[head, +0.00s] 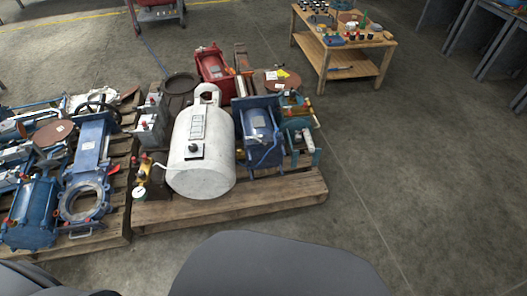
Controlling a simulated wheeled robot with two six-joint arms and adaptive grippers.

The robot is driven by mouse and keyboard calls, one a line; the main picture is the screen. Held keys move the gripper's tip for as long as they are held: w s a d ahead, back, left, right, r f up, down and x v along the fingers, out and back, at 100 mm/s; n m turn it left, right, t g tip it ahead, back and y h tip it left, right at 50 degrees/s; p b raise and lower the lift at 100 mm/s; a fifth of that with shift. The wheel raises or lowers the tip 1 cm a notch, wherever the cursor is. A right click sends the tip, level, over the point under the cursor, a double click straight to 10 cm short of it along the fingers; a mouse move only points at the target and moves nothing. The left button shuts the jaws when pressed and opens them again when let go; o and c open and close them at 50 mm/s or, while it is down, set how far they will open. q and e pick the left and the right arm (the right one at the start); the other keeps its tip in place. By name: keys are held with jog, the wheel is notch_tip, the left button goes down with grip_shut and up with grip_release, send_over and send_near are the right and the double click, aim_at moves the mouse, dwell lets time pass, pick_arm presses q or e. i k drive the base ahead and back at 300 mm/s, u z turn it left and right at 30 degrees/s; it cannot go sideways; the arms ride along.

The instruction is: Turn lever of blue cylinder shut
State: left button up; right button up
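A blue cylinder-like unit in a blue frame (257,124) stands on the right-hand pallet, just right of a big white tank (201,165). A thin blue bar or lever shows at its front right; its exact position is too small to tell. More blue equipment with valves (88,150) lies on the left-hand pallet, so I cannot tell for certain which blue body is the cylinder. Neither of my grippers is in view. Dark rounded parts of my own body fill the bottom edge, short of the pallets.
The right-hand wooden pallet (270,203) has a bare front edge. A brass valve with a gauge (140,192) sits at its front left corner. A red unit (213,64) stands behind. A wooden table (343,56) with small parts is at the back right. The floor on the right is clear.

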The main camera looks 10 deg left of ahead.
aim_at(255, 139)
jog(key=z, duration=0.7)
jog(key=i, duration=1.25)
jog(key=u, duration=0.2)
